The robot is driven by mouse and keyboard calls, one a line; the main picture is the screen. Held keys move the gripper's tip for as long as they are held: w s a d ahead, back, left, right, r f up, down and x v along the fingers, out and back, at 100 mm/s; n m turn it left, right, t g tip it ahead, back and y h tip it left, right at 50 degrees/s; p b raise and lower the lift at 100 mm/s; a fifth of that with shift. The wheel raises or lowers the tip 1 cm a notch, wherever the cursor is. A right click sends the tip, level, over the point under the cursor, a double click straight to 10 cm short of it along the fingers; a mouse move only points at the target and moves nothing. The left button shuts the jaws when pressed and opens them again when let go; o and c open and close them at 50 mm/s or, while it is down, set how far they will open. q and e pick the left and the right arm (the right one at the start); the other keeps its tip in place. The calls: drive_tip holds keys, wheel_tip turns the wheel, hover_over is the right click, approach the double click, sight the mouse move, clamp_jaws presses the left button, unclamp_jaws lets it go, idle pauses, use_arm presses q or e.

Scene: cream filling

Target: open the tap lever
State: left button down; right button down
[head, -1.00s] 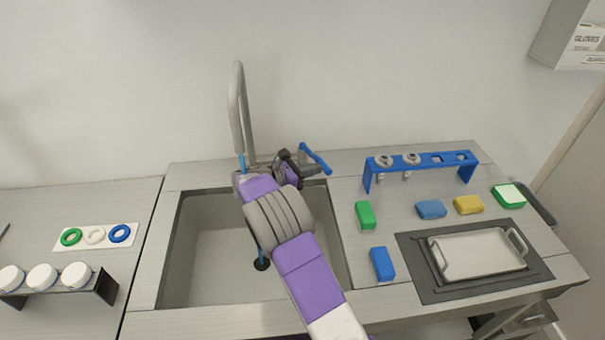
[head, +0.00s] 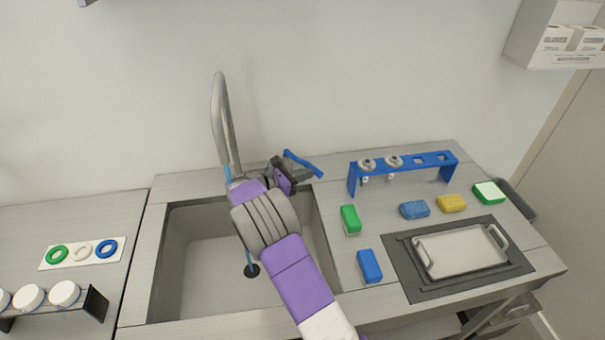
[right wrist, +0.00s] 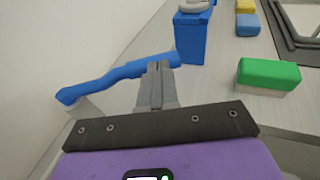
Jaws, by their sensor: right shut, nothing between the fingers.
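The tall grey tap (head: 219,115) stands behind the sink. Its blue lever (head: 304,163) sits to the right of the spout, above the sink's back right corner. My right gripper (head: 303,173) is at the lever, with its fingers shut and empty. In the right wrist view, the closed fingertips (right wrist: 158,70) overlap the lever (right wrist: 115,78) near its right end; I cannot tell if they touch. A thin blue stream (head: 248,262) shows under the spout and above the drain, partly hidden by my arm. My left gripper is not in view.
The sink (head: 175,260) lies below my right arm. To its right are a blue rack (head: 425,160), a green sponge (head: 350,220), a blue sponge (head: 369,266) and a metal tray (head: 460,250). Rings (head: 82,248) and white-lidded jars (head: 65,293) are at the left.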

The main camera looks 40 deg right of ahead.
drive_tip(key=shift+a, duration=0.1)
drive_tip(key=s+p+v, duration=0.1)
drive_tip(key=p+v, duration=0.2)
drive_tip(key=v, duration=1)
drive_tip(key=shift+s+a+r+p, duration=0.15)
drive_tip(key=shift+s+a+p, duration=0.15)
drive_tip(key=shift+a+p, duration=0.15)
